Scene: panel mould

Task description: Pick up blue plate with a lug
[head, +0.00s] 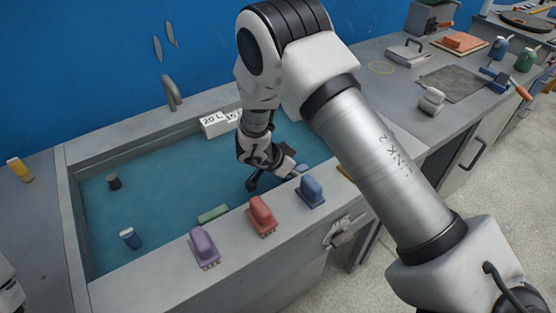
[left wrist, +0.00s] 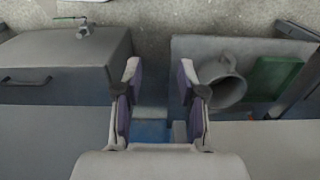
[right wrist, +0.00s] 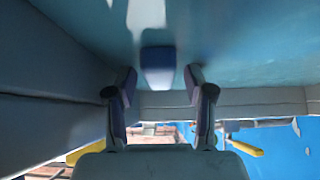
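My right gripper (head: 270,178) reaches down into the water tank, close to its front wall. In the right wrist view its two fingers (right wrist: 160,88) are apart with nothing gripped. A small blue piece (right wrist: 158,64), probably the blue plate, lies just beyond and between the fingertips. In the head view a bit of blue (head: 299,171) shows beside the gripper at the front wall; its lug cannot be made out. My left gripper (left wrist: 160,92) is open and empty in the left wrist view, over a grey bench area.
A green bar (head: 213,214), a blue-and-white item (head: 130,238) and a dark cylinder (head: 114,181) are in the tank. A white block (head: 214,124) is at the back.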

